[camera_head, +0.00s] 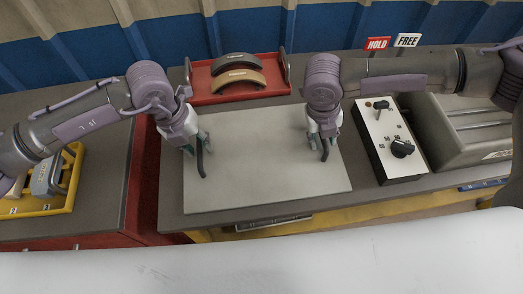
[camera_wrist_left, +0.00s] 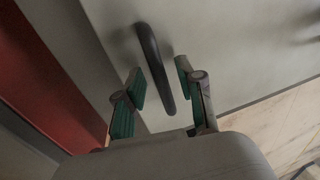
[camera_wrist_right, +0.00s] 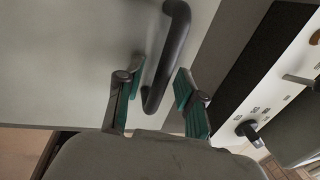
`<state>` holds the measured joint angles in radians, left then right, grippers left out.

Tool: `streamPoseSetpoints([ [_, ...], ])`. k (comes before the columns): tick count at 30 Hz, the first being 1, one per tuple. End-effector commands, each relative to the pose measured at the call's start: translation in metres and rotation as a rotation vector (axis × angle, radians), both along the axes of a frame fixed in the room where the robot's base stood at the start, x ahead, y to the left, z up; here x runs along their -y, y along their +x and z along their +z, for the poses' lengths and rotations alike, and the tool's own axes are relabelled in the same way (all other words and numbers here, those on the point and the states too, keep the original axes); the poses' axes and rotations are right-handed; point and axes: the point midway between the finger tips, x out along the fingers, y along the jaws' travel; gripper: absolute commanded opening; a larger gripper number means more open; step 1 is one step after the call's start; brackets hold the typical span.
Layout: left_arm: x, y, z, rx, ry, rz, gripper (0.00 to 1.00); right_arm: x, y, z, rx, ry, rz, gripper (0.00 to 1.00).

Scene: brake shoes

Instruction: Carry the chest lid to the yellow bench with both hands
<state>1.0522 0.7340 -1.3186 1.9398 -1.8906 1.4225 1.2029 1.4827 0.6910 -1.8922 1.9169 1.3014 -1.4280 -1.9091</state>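The chest lid (camera_head: 262,150) is a flat, light grey panel with two dark curved handles. It lies over the grey top of the yellow-fronted bench (camera_head: 350,213) in the head view; I cannot tell whether it touches the top. My left gripper (camera_head: 196,146) is at the left handle (camera_wrist_left: 149,48). In the left wrist view its fingers stand apart on both sides of the handle. My right gripper (camera_head: 320,142) is at the right handle (camera_wrist_right: 174,40), its fingers also apart around the bar with gaps showing. The grippers partly hide both handles in the head view.
A red tray (camera_head: 283,88) with two curved brake shoes (camera_head: 238,77) stands behind the lid. A control box (camera_head: 377,138) and a grey machine (camera_head: 470,135) stand to the right. A red bench with a yellow tray (camera_head: 68,200) is at left, across a narrow gap.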

Motion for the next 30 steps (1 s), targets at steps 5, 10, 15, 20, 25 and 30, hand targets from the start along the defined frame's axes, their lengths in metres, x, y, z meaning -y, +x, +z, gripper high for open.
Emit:
streamPoseSetpoints([
  [5, -0.008, 0.001, 0.037, 0.005, 0.0, 0.001, 0.38, 0.0, 0.0, 0.0, 0.0, 0.001, 0.001, 0.38],
  [10, -0.015, 0.0, 0.072, 0.004, 0.002, 0.0, 0.38, 0.0, 0.0, 0.0, 0.0, 0.001, 0.001, 0.38],
  [15, -0.02, 0.0, 0.095, 0.002, 0.002, 0.001, 0.38, -0.001, 0.0, 0.0, 0.0, 0.001, 0.001, 0.38],
  [20, -0.022, -0.001, 0.103, 0.001, 0.004, 0.001, 0.38, -0.001, 0.0, 0.004, 0.001, 0.002, 0.001, 0.38],
  [25, -0.022, -0.001, 0.104, 0.0, 0.004, 0.001, 0.38, -0.006, 0.0, 0.027, 0.004, 0.003, 0.002, 0.38],
  [30, -0.022, -0.001, 0.104, 0.0, 0.003, 0.001, 0.38, -0.013, 0.0, 0.064, 0.003, 0.003, 0.003, 0.38],
])
